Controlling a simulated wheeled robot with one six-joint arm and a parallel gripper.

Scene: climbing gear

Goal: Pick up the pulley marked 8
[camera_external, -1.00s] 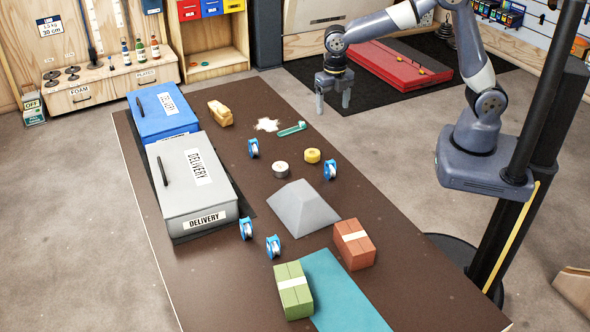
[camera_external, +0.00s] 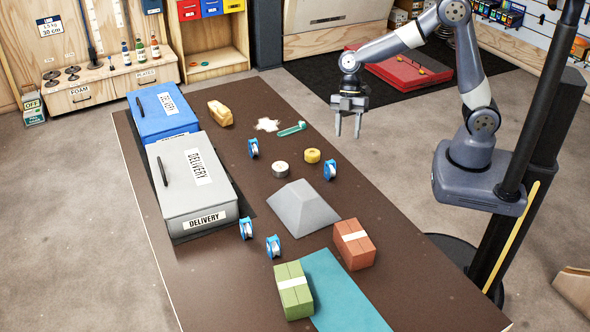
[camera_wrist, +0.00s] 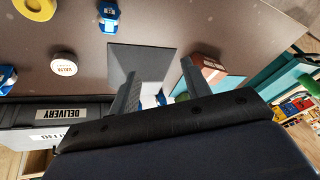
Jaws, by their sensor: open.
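In the wrist view, one pulley (camera_wrist: 108,16) is at the top and another (camera_wrist: 7,77) at the left edge.
The grey pyramid (camera_external: 301,208) stands mid-table. A yellow tape roll (camera_external: 312,156) and a round white-topped tin (camera_external: 281,169) lie behind it. A red-brown block (camera_external: 354,245) and green block (camera_external: 293,290) are in front. Grey (camera_external: 190,190) and blue (camera_external: 162,112) delivery boxes line the left.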

